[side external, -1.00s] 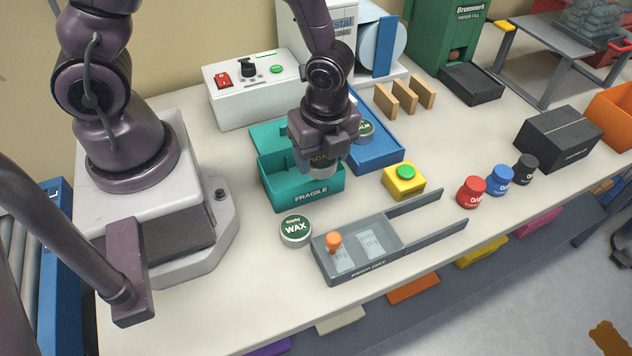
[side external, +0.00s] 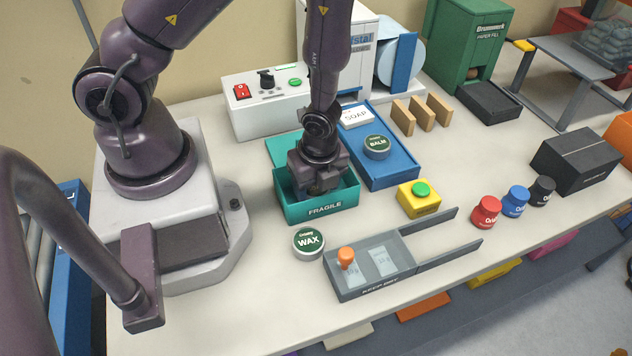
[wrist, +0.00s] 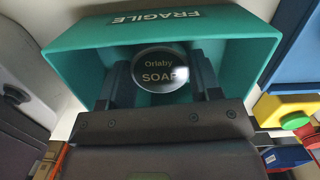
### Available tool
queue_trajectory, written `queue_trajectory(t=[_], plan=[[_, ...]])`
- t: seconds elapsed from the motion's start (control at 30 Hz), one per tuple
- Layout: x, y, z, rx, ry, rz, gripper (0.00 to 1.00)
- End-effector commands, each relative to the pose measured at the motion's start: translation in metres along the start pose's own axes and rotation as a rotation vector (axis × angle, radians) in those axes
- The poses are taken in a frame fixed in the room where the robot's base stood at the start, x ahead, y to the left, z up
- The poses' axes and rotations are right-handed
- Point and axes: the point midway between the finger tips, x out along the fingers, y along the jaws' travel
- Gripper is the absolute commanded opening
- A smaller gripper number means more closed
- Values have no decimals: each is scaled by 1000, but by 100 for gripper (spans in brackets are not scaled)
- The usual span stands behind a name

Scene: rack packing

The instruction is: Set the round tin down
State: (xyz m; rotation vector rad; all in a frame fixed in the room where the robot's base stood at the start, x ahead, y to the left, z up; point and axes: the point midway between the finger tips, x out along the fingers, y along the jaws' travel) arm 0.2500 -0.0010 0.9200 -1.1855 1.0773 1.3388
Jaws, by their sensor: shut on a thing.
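My gripper (side external: 322,192) reaches down into the teal box marked FRAGILE (side external: 340,210), with its fingers below the rim. In the wrist view the fingers are shut on a round tin labelled Orlaby SOAP (wrist: 160,70), one finger on each side. The tin is inside the teal box (wrist: 230,48), near the wall with the lettering. I cannot tell whether the tin touches the floor of the box. In the side view my gripper hides most of the tin.
A WAX tin (side external: 308,243) stands in front of the box. A blue tray (side external: 398,170) with a BALM tin (side external: 376,146) and a SOAP card (side external: 355,116) is at right. A yellow button box (side external: 418,199) and a grey tray (side external: 345,290) are nearby.

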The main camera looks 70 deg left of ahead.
Motion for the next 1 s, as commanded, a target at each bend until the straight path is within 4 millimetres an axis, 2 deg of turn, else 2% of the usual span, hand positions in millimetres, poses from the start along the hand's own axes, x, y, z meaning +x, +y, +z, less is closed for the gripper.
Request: queue_trajectory(t=[0.3, 0.33, 0.4, 0.43, 0.77, 0.87, 1.0], plan=[[3, 0, -1, 0, 0, 0, 33], [3, 0, -1, 0, 1, -1, 62], [2, 0, -1, -1, 1, -1, 79], [2, 0, -1, -1, 1, -1, 83], [0, 0, 0, -2, 1, -2, 83], [-8, -1, -1, -3, 4, -4, 83], [-28, -2, -1, -5, 5, -6, 83]])
